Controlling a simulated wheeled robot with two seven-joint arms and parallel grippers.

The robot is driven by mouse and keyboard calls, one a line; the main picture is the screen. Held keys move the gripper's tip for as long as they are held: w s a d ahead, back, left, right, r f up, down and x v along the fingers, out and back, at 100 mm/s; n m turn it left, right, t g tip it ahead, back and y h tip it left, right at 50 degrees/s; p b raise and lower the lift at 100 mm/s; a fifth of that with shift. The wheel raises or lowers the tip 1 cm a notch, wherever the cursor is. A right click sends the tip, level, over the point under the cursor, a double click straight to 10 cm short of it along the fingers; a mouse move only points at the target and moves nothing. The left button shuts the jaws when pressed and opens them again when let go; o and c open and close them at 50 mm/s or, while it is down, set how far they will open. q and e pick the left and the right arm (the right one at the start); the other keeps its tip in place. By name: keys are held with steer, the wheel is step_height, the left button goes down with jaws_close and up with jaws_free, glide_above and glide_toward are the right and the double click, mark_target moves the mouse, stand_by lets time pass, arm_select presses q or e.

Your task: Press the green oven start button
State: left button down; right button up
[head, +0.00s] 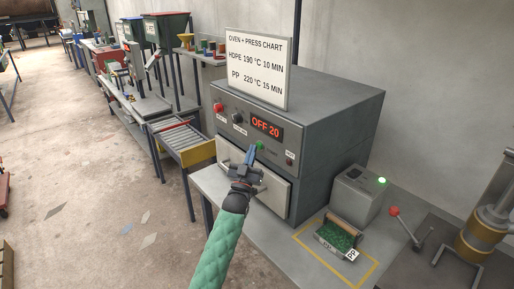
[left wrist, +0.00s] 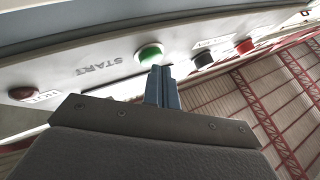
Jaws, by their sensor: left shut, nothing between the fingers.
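The grey oven (head: 325,115) stands on a bench and its red display reads "OFF 20". The green start button (head: 260,145) is on the front panel, below the display. In the left wrist view the round green button (left wrist: 150,54) sits beside the word START. My left gripper (head: 252,151) is shut and empty, its blue fingertips right at the button. In the left wrist view the closed fingertips (left wrist: 162,70) overlap the button's lower edge. I cannot tell whether they touch it. My right gripper is not in view.
A red button (head: 218,107) and a black knob (head: 238,118) are left of the display; a dark red HOT lamp (head: 290,162) is to the right. The chart sign (head: 257,68) stands on the oven. A grey box (head: 358,194) and a green-filled tray (head: 338,238) are at right.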

arm_select(q)
steer(key=shift+d+r, duration=0.4)
steer(key=shift+r, duration=0.25)
stand_by(0.4)
steer(key=shift+a+f, duration=0.1)
steer(key=shift+f, duration=0.15)
stand_by(0.4)
steer(key=shift+s+a, duration=0.1)
steer(key=shift+s, duration=0.05)
steer(key=shift+s+a+f+p, duration=0.2)
steer(key=shift+s+a, duration=0.25)
steer(key=shift+a, duration=0.25)
steer(key=shift+s+a+f+p, duration=0.15)
steer(key=shift+s+a, duration=0.25)
steer(key=shift+a, duration=0.25)
steer(key=shift+s+a+f+p, duration=0.1)
steer(key=shift+s+a+p, duration=0.1)
steer(key=shift+s+a, duration=0.4)
steer(key=shift+w+a, duration=0.15)
